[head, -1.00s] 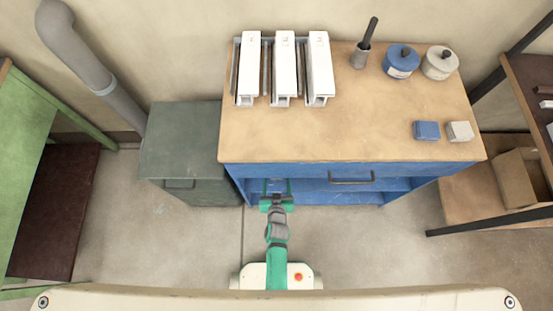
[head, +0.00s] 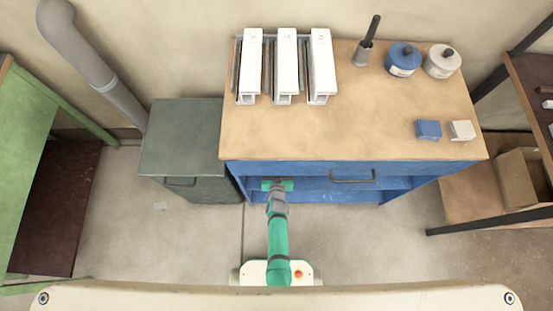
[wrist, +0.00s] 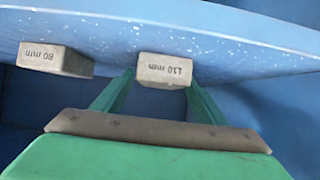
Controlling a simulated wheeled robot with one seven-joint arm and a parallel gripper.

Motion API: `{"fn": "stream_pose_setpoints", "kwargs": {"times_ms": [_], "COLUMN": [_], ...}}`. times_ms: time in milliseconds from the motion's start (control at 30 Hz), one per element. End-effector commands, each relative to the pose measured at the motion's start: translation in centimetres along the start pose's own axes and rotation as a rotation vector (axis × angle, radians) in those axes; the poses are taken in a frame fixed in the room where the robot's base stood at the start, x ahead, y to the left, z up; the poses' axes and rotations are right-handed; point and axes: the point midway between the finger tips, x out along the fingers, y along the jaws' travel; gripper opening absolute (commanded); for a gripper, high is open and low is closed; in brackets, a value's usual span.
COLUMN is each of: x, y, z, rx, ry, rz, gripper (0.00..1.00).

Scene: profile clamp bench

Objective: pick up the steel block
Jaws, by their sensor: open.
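Two grey steel-looking blocks show in the wrist view, on a speckled blue shelf. One block (wrist: 165,71) is marked what reads as 110 mm, upside down. The other block (wrist: 55,59), marked 80 mm, lies to its left. My gripper (wrist: 162,84) is open, with its green fingers to either side of the 110 mm block's near end; whether they touch it I cannot tell. In the head view my gripper (head: 277,184) reaches into the opening at the front of the blue bench (head: 310,169); its fingertips and both blocks are hidden there.
A green cabinet (head: 180,140) stands left.

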Motion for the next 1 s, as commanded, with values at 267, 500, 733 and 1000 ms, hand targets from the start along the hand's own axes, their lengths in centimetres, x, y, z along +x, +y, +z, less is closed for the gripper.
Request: {"fn": "stream_pose_setpoints", "kwargs": {"times_ms": [267,500,733,1000], "x": [0.2,0.2,0.2,-0.1], "y": [0.0,-0.2,-0.3,-0.1], "z": [0.1,0.1,-0.1,-0.9], "rx": [0.0,-0.001,-0.002,-0.002], "ry": [-0.001,-0.001,0.003,0.005], "rz": [-0.001,-0.003,-0.004,-0.002], "gripper": [0.66,0.11,0.0,0.0]}}
